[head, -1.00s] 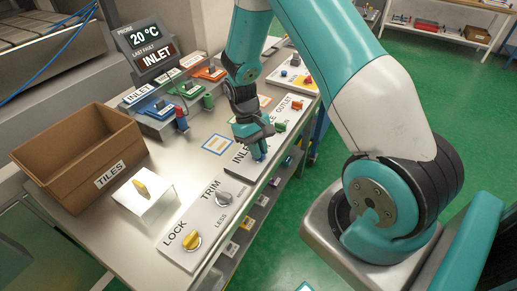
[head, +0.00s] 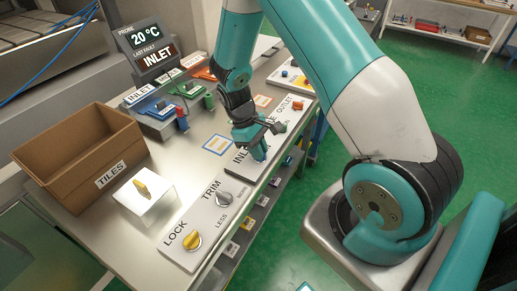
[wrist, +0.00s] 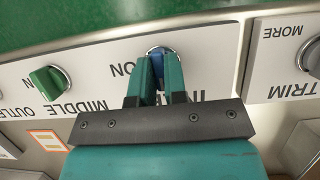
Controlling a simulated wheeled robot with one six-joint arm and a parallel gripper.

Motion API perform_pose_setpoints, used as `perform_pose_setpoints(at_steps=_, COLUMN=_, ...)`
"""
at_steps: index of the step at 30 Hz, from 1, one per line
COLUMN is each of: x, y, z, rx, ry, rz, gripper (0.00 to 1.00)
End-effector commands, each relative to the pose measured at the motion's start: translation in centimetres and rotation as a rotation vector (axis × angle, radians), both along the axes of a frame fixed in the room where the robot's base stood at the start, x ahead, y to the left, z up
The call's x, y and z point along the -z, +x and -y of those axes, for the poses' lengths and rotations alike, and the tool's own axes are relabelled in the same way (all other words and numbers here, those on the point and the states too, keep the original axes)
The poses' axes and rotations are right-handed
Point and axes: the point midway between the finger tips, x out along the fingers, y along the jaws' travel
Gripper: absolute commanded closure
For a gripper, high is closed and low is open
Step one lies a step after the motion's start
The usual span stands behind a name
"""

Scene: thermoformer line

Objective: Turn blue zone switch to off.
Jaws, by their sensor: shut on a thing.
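The blue zone switch (head: 260,154) is a round knob on the white panel marked INLET, MIDDLE and OUTLET, at the table's front edge. In the wrist view the blue knob (wrist: 157,53) shows at the ends of my gripper's fingers. My gripper (head: 257,147) points down onto it and is shut on it, one teal finger on each side, as the wrist view (wrist: 160,70) shows. Part of an ON mark (wrist: 121,69) is readable beside the knob. The fingers cover much of the INLET word, and I see no OFF mark.
On the same panel are a green knob (wrist: 47,80) and an orange knob (head: 297,105). The LOCK and TRIM panel (head: 206,220) is close by, with a yellow and a grey knob. A cardboard TILES box (head: 80,145) and a lit block (head: 146,197) stand left.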

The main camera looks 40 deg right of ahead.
Motion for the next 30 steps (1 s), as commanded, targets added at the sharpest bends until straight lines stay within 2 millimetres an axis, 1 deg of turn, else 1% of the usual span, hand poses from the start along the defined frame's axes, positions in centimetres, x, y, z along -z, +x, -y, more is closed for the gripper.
perform_pose_setpoints(at_steps=4, x=-0.1, y=0.2, z=0.0, rx=-0.001, ry=-0.001, rz=0.006, gripper=1.0)
perform_pose_setpoints(at_steps=5, x=-0.1, y=0.2, z=0.1, rx=-0.001, ry=-0.001, rz=0.006, gripper=0.85)
perform_pose_setpoints(at_steps=6, x=-0.1, y=0.2, z=0.0, rx=-0.001, ry=-0.001, rz=0.005, gripper=0.76)
perform_pose_setpoints(at_steps=8, x=-0.1, y=0.1, z=0.0, rx=-0.001, ry=0.0, rz=0.004, gripper=0.62)
perform_pose_setpoints(at_steps=16, x=-0.1, y=0.1, z=0.0, rx=0.0, ry=0.0, rz=0.002, gripper=0.62)
perform_pose_setpoints(at_steps=20, x=-0.7, y=0.4, z=-0.1, rx=-0.001, ry=-0.001, rz=0.003, gripper=0.62)
perform_pose_setpoints(at_steps=23, x=-2.1, y=1.1, z=-0.3, rx=-0.001, ry=0.0, rz=0.008, gripper=0.62)
perform_pose_setpoints(at_steps=26, x=-4.2, y=1.9, z=-0.6, rx=-0.001, ry=-0.001, rz=0.009, gripper=0.62)
perform_pose_setpoints(at_steps=30, x=-7.7, y=3.2, z=-1.2, rx=-0.001, ry=0.0, rz=0.011, gripper=0.62)
